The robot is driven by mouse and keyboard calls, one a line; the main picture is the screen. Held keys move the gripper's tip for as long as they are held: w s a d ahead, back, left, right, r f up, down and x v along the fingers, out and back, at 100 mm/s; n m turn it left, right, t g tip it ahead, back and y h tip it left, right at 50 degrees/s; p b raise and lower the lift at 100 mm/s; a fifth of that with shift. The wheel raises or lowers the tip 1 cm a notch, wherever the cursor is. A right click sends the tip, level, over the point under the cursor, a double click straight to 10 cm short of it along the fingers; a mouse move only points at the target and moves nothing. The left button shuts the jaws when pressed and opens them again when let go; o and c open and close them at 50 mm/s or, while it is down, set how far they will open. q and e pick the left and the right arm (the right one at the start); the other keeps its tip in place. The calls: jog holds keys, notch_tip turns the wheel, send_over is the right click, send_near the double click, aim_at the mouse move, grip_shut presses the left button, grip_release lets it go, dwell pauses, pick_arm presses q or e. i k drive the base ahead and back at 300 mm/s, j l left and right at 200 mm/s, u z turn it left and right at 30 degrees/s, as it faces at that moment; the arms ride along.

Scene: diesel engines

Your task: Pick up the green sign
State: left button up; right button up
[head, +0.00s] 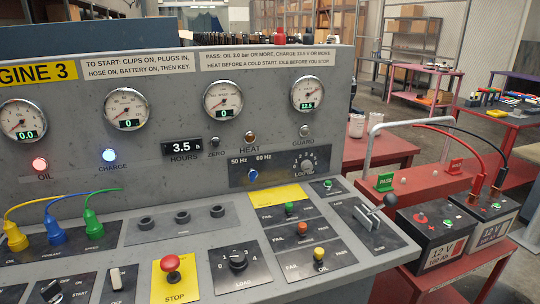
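The green sign (385,182) is a small upright plate with white lettering that seems to read PASS. It stands on the near left part of the red stand (405,199), right of the grey control console. A small red sign (455,167) stands farther right on the same red stand. Neither of my grippers shows in the head view.
The grey console (135,230) fills the left and centre, with gauges, knobs and a red stop button (171,263). A lever (368,213) sits near the sign. Two black batteries (435,240) with red and black cables stand right of it. Red tables stand behind.

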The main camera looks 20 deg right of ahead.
aim_at(384, 181)
jog(key=z, duration=1.35)
jog(key=i+l, duration=0.1)
